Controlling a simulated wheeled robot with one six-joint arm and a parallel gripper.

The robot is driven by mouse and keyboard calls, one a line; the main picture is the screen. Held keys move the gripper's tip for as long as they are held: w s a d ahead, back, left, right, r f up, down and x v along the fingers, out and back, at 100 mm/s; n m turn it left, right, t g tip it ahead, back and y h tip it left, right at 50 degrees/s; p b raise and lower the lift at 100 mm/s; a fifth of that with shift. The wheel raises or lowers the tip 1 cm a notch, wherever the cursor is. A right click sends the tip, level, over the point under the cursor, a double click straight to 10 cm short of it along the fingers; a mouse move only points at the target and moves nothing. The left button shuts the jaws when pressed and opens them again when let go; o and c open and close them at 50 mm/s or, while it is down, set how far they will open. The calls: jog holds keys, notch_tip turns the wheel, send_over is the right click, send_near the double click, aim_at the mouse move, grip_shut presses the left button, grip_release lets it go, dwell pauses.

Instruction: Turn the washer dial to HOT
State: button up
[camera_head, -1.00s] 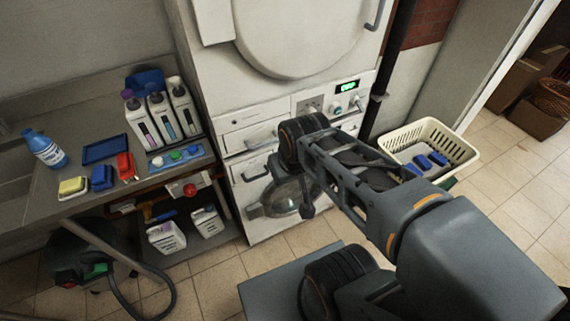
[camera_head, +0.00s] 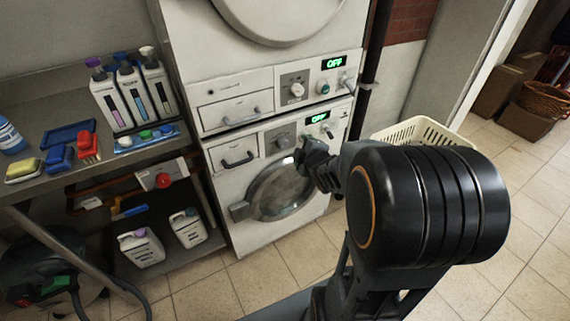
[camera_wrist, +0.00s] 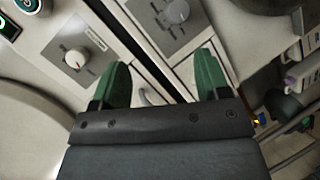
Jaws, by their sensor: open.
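The washer is the lower front-loading machine, with a round glass door (camera_head: 280,190). Its dial (camera_head: 282,141) is a grey knob on a grey panel, left of a green display (camera_head: 318,117) reading OFF. The washer dial also shows at the top of the wrist view (camera_wrist: 177,11). My gripper (camera_head: 312,160) is in front of the washer, below and right of the dial and apart from it. In the wrist view its two green fingers (camera_wrist: 163,68) are spread with nothing between them. The dial's markings are too small to read.
The upper machine has a similar pale dial (camera_head: 297,89) and an OFF display (camera_head: 333,62); that dial shows left of my fingers in the wrist view (camera_wrist: 77,57). A bench (camera_head: 70,190) with bottles stands left. A cream basket (camera_head: 425,131) is right. Tiled floor is clear in front.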

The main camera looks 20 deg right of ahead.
aim_at(285, 145)
notch_tip(285, 145, down, 9)
jog(key=d+n+t+y+b, duration=0.2)
jog(key=n+t+y+b, duration=0.2)
jog(key=n+b, duration=0.25)
jog(key=shift+n, duration=0.45)
jog(key=w, duration=0.4)
jog(key=w+a, duration=0.1)
jog(key=w, duration=0.4)
jog(key=w+a, duration=0.1)
jog(key=w, duration=0.4)
jog(key=shift+r+b, duration=0.3)
jog(key=shift+b, duration=0.05)
jog(key=shift+t, duration=0.3)
jog(key=shift+c, duration=0.2)
jog(key=c, duration=0.9)
